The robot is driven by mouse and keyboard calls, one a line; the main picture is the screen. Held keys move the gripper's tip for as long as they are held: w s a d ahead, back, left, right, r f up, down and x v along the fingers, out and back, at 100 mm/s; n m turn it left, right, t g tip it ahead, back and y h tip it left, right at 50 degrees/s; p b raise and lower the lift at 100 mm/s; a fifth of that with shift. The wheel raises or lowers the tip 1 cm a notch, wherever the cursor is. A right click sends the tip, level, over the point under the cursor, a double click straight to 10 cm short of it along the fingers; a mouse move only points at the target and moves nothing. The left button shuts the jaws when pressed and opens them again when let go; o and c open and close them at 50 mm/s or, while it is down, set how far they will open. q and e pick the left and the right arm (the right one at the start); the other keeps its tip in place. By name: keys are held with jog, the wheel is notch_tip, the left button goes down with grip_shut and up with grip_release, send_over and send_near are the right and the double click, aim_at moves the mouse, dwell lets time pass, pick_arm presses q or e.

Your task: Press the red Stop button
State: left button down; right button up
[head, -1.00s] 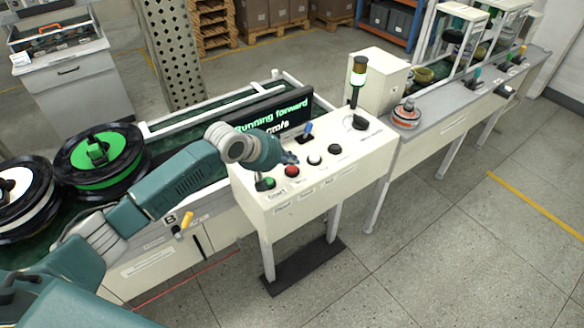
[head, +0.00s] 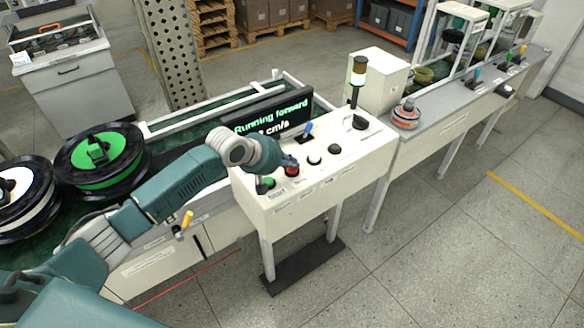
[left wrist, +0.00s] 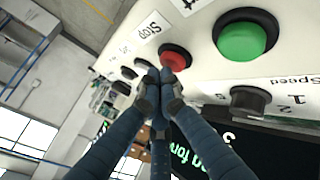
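The red Stop button (head: 291,172) is on the sloped top of the white control panel (head: 300,197), next to the green button (head: 266,183). My left gripper (head: 288,161) is over the panel, its tips at the red button's far edge. In the left wrist view the red button (left wrist: 175,58) shows just beyond the tips, beside a "Stop" label. The left gripper's fingers (left wrist: 160,88) are together, with nothing seen between them. I cannot tell whether the tips touch the button. My right gripper is not in view.
A black screen (head: 270,117) behind the panel reads "Running forward". Spools (head: 97,160) lie on the conveyor at left. Floor is open in front.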

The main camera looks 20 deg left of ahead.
aim_at(291, 170)
pick_arm(q)
jog(key=shift+f, duration=0.45)
dwell(0.4)
jog(key=shift+r+p, duration=1.05)
jog(key=shift+p, duration=0.05)
notch_tip(291, 170, up, 5)
jog(key=p, duration=0.5)
jog(key=shift+p, duration=0.3)
